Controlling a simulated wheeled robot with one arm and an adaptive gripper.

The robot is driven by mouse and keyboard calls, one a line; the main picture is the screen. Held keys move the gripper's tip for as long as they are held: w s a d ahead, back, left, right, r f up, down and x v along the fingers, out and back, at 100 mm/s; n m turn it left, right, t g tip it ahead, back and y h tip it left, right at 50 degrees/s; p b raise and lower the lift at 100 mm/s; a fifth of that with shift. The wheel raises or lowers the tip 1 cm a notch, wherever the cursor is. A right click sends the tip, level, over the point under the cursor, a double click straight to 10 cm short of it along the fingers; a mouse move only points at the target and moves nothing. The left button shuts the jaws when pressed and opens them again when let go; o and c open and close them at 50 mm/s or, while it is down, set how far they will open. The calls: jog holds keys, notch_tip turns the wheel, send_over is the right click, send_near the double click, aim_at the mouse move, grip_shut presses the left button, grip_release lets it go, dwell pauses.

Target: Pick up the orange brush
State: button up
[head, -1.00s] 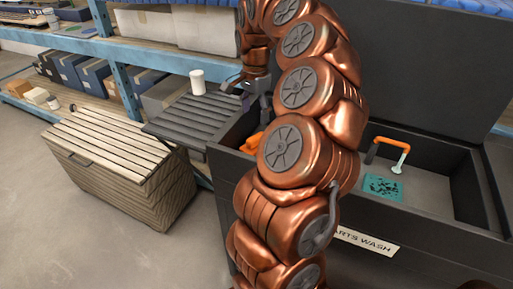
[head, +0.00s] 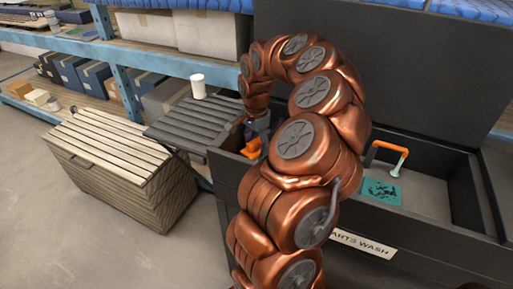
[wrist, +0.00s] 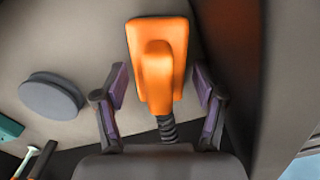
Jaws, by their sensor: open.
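The orange brush (wrist: 160,60) lies in the basin, its orange body pointing up the wrist view and a dark ribbed neck running down under my gripper. My gripper (wrist: 160,84) is open, with one finger on each side of the orange body and a gap on both sides. In the head view my gripper (head: 257,127) is low inside the left end of the basin, with the orange brush (head: 251,148) just below it. My arm and the basin wall hide part of the brush there.
The dark parts washer (head: 300,226) has a raised lid behind my arm. An orange-handled spout (head: 388,150) and a teal patch (head: 381,191) are at its right. A round grey disc (wrist: 51,96) lies beside the brush. A white cup (head: 198,86) stands on the slatted side shelf (head: 196,122).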

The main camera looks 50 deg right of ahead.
aim_at(256, 140)
jog(key=shift+f, duration=0.6)
jog(key=shift+c, duration=0.3)
jog(key=c, duration=1)
jog(key=shift+c, duration=0.3)
jog(key=shift+r, duration=0.1)
notch_tip(256, 140, up, 18)
jog(key=b, duration=0.2)
